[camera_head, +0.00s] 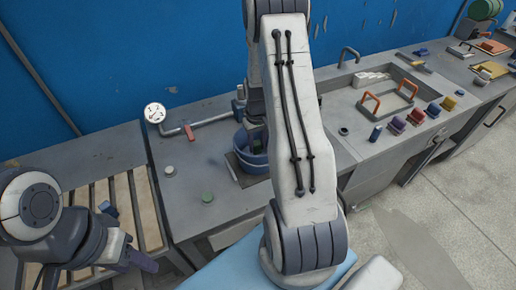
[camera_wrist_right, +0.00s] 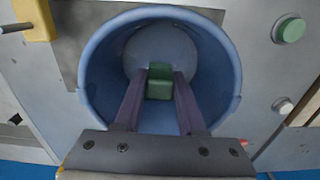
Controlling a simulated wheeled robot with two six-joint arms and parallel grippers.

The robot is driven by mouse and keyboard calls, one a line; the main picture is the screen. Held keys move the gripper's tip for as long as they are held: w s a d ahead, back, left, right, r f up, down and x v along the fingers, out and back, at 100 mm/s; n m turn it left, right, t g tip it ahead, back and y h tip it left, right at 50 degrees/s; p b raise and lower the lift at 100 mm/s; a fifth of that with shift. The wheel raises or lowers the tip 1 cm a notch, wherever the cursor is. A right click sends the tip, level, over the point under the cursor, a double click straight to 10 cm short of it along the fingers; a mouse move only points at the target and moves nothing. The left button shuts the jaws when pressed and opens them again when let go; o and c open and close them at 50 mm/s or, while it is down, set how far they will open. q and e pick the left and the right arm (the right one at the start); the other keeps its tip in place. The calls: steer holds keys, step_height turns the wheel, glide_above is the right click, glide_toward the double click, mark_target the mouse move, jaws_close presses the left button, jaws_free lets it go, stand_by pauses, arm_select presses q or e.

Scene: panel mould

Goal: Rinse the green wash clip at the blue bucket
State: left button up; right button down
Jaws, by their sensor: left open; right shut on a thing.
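The blue bucket (camera_head: 250,163) stands on the grey counter, partly hidden behind my right arm. In the right wrist view I look straight into the bucket (camera_wrist_right: 90,65). My right gripper (camera_wrist_right: 160,72) points into its mouth, with its two purple fingers shut on the green wash clip (camera_wrist_right: 160,83). The clip shows against the bucket's inside; its exact depth I cannot tell. In the head view the right gripper and clip are hidden by my arm. My left gripper (camera_head: 143,262) is open at the lower left, away from the bucket, near the slatted rack.
A pipe with a red-handled valve (camera_head: 190,132) and a round gauge (camera_head: 154,113) stand left of the bucket. A round green knob (camera_head: 207,197) is on the counter.

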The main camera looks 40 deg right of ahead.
mark_target(257, 144)
step_height(257, 144, up, 12)
steer(key=p, duration=0.9)
steer(key=shift+r, duration=0.25)
stand_by(2.0)
step_height(257, 144, up, 4)
steer(key=p, duration=0.3)
steer(key=shift+p, duration=0.3)
stand_by(0.4)
